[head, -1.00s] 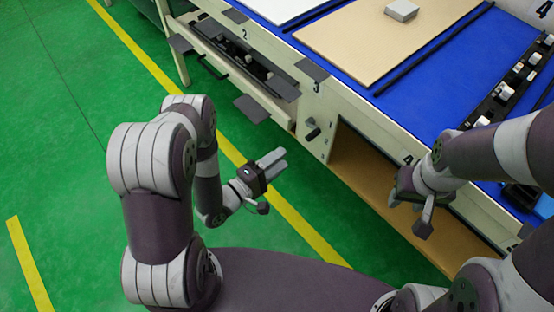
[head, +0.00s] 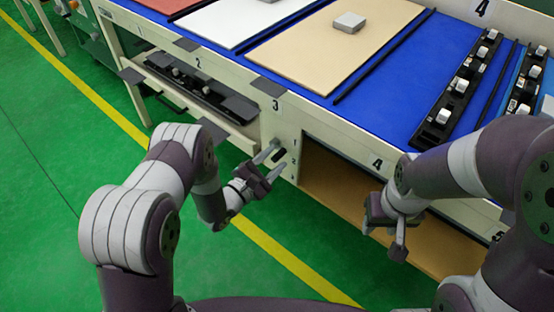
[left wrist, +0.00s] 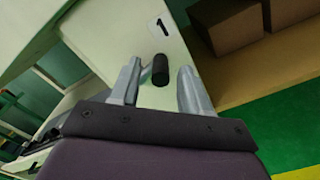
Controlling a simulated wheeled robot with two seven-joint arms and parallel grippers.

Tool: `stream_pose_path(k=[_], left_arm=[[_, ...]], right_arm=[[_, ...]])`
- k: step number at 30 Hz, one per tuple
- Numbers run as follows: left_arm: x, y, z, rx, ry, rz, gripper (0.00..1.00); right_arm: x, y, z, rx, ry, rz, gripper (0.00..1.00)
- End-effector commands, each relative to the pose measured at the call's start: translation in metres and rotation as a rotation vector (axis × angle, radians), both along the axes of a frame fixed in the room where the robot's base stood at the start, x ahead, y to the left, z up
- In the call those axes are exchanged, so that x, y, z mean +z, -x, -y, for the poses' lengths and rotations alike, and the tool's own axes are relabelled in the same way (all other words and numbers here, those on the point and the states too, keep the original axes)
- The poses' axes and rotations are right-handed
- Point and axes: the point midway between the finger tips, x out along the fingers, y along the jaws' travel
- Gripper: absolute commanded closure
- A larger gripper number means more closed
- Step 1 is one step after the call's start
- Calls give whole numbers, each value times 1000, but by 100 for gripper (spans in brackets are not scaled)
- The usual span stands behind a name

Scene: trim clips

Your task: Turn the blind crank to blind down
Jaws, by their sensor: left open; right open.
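The blind crank's black knob (head: 280,155) shows on the cream front panel of the bench, below the number 3. In the left wrist view the black cylindrical knob (left wrist: 160,70) sits between the two finger lines, below a label 1. My left gripper (head: 274,161) is open at the panel, its fingers on either side of the knob in the picture; I cannot tell whether they touch it. The rest of the crank is hidden. My right gripper (head: 385,220) is open and empty in front of the bench's open bay.
The blue bench top (head: 400,92) carries a tan board (head: 330,60) with a grey block (head: 349,22), and black strips with white clips (head: 462,85). A drawer (head: 190,95) with dark parts is left of the panel. Brown boxes (left wrist: 235,25) stand beside the panel.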

Motion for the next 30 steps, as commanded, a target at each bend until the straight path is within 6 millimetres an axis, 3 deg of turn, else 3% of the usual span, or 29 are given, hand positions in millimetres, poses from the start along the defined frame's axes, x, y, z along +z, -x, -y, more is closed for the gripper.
stream_pose_path(k=[6, 15, 20, 30], left_arm=[[-1, -16, 11, -1, -1, 0, 54], [0, -18, 13, 0, -2, -1, 54], [0, -18, 13, 0, -2, -1, 100], [-3, -17, 13, 0, -24, 10, 100]], right_arm=[[-7, 0, 0, 0, 0, 0, 57], [-6, 0, 0, 0, 0, 0, 57], [-6, 0, 0, 0, 0, 0, 57], [-6, 0, 0, 0, 0, 0, 57]])
